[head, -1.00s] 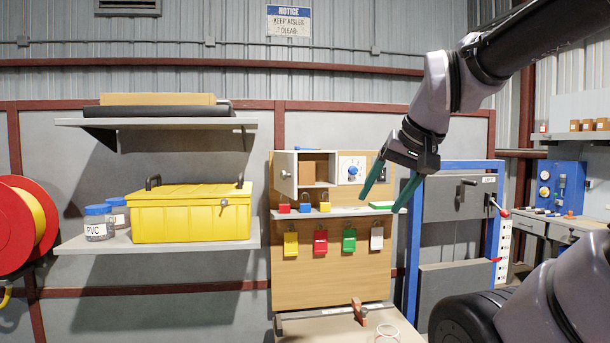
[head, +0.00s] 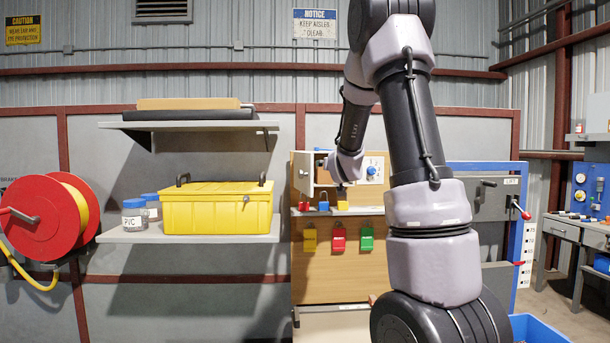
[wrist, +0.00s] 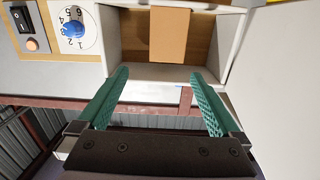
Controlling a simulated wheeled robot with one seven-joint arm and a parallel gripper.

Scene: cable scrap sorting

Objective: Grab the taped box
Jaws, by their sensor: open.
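A plain brown box (wrist: 168,38) sits inside a small open white cabinet (wrist: 125,15) in the wrist view; I cannot make out tape on it. In the head view the cabinet (head: 302,176) is on the wooden board, and my arm hides most of the box. My gripper (wrist: 158,74) is open and empty, its green fingers spread wider than the box and pointing at the cabinet opening. The fingertips are at the cabinet's edge, apart from the box. In the head view my gripper (head: 342,172) is in front of the cabinet, fingertips unclear.
The cabinet door (wrist: 280,60) stands open beside my gripper. A numbered dial (wrist: 74,29) and a switch (wrist: 20,18) are on the cabinet's other side. Small padlocks (head: 323,202) stand on the ledge below. A yellow toolbox (head: 217,210) sits on a shelf to the left.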

